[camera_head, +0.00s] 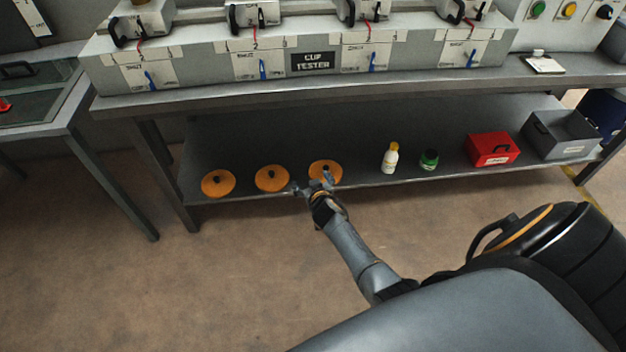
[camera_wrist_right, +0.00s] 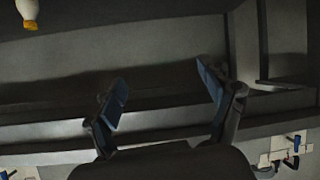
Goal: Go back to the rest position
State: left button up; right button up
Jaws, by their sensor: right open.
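My right gripper (camera_head: 318,187) is stretched out at the front edge of the lower shelf, in front of the rightmost of the orange discs (camera_head: 325,170). I cannot tell from the head view whether it touches that disc. In the right wrist view the two fingers of my right gripper (camera_wrist_right: 162,95) are spread apart with nothing between them. The wrist camera faces the dark shelf and the bench edge. My left gripper is not in view.
The bench (camera_head: 300,102) carries the clip tester (camera_head: 310,61). On its shelf (camera_head: 245,135) are more orange discs (camera_head: 218,183), a white bottle (camera_head: 390,158), a green-capped jar (camera_head: 429,160), a red box (camera_head: 492,149) and a grey bin (camera_head: 562,134). Another table (camera_head: 60,130) stands left. The floor before the shelf is clear.

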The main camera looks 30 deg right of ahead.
dwell(0.3)
jog(key=s+a+f+n+g+y, duration=0.1)
jog(key=s+a+f+g, duration=0.15)
jog(key=s+f, duration=0.7)
jog(key=s+a+f+n+g+y, duration=0.15)
jog(key=s+a+f, duration=0.25)
jog(key=s+f, duration=0.6)
jog(key=s+a+f+g, duration=0.1)
jog(key=s+f+g, duration=0.1)
jog(key=s, duration=0.9)
jog(key=s+a+f+n+g+y, duration=0.1)
jog(key=s+f, duration=0.3)
jog(key=s, duration=0.6)
jog(key=s+a+f+g, duration=0.2)
jog(key=s+f+g, duration=0.1)
jog(key=s, duration=0.8)
jog(key=shift+s+a+f+n+g, duration=0.25)
jog(key=shift+s+a+n+g, duration=0.05)
jog(key=shift+n+g, duration=0.1)
